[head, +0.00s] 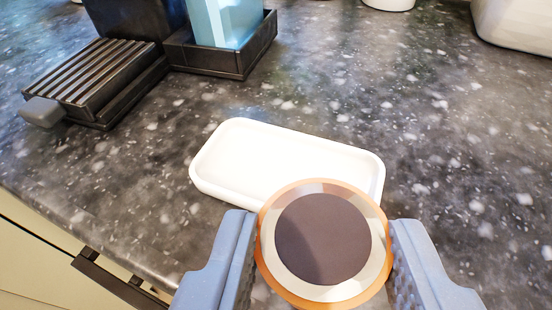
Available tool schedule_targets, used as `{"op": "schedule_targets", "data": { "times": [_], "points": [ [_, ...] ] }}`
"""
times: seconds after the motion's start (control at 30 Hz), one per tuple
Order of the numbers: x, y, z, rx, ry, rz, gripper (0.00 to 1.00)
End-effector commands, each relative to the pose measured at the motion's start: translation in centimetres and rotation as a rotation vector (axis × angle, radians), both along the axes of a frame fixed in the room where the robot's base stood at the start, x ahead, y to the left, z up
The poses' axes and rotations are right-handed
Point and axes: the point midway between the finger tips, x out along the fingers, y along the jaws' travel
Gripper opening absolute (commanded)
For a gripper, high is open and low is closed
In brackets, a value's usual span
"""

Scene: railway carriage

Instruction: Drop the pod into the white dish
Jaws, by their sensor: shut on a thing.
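The pod (323,238) is round, with an orange rim, a pale ring and a dark brown centre. My gripper (322,250) is shut on the pod, with a blue-grey finger against its left and right sides. The white dish (250,155) is a shallow rounded rectangle on the dark speckled counter, just beyond the pod. In the picture the pod overlaps the dish's near right part and hides it. The visible part of the dish is empty. I cannot tell how high the pod is above the counter.
A black machine with a slatted drip tray (95,72) stands at the upper left. Beside it a black holder (225,58) carries a light blue block (220,22). White containers (515,25) stand at the upper right. The counter (450,150) is clear to the right of the dish.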

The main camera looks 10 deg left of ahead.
Motion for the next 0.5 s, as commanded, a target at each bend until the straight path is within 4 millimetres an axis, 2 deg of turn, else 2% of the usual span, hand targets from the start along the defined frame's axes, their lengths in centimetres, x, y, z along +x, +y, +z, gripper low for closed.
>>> {"op": "schedule_targets", "data": {
  "times": [0.17,0.5],
  "points": [
    [1.1,0.2,0.0,-0.005,-0.01,-0.006,0.16],
    [7.1,0.3,0.5,-0.006,-0.013,-0.049,0.16]
  ]
}}
